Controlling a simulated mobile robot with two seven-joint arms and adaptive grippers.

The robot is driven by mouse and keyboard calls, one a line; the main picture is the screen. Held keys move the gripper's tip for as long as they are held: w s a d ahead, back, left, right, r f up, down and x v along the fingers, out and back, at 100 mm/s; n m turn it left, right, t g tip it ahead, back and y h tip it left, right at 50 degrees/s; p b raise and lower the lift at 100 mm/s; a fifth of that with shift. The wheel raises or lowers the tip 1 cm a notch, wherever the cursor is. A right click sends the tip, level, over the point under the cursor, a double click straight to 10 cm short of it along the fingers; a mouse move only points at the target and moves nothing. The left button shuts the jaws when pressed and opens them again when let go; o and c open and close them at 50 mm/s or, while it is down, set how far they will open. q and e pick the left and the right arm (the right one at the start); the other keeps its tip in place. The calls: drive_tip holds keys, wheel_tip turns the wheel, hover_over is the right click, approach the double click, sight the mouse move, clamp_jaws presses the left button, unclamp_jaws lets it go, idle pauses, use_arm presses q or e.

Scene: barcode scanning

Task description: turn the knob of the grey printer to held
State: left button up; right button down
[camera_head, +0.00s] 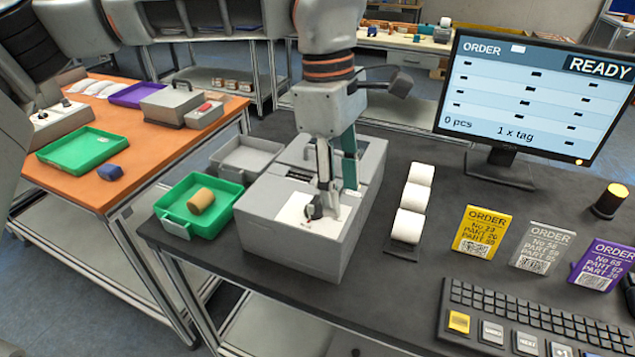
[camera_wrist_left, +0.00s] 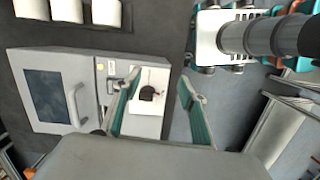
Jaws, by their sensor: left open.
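The grey printer (camera_head: 290,238) stands on the dark table, with a white panel on its top. A small dark knob (camera_head: 313,211) with a red mark sits on that panel, partly hidden by a finger. My left gripper (camera_head: 328,203) points down over the panel, open and empty. In the left wrist view the dark knob (camera_wrist_left: 147,93) shows between the two fingers, nearer the left one. I cannot tell whether a finger touches it. The printer's window and handle also show there (camera_wrist_left: 50,98). My right gripper is not in view.
A green tray (camera_head: 172,222) with a tan roll (camera_head: 201,200) stands left of the printer, a grey tray (camera_head: 246,141) behind it. White rolls (camera_head: 414,198) stand close on the right. Order cards (camera_head: 482,231), a keyboard (camera_head: 535,318) and a monitor (camera_head: 530,95) reading READY are farther right.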

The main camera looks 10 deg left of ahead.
sight(314, 200)
use_arm(q)
drive_tip(key=shift+n+t+y, duration=0.4)
drive_tip(key=shift+n+y, duration=0.1)
drive_tip(key=shift+y, duration=0.3)
drive_tip(key=w+a+r, duration=0.1)
drive_tip(key=a, duration=0.2)
drive_tip(key=w+a+r, duration=0.1)
drive_tip(key=a, duration=0.1)
drive_tip(key=shift+w+r, duration=0.3)
drive_tip(key=shift+w, duration=0.05)
wheel_tip(314, 200, down, 7)
drive_tip(key=shift+f, duration=0.2)
drive_tip(key=shift+d, duration=0.1)
drive_tip(key=c, duration=1.1)
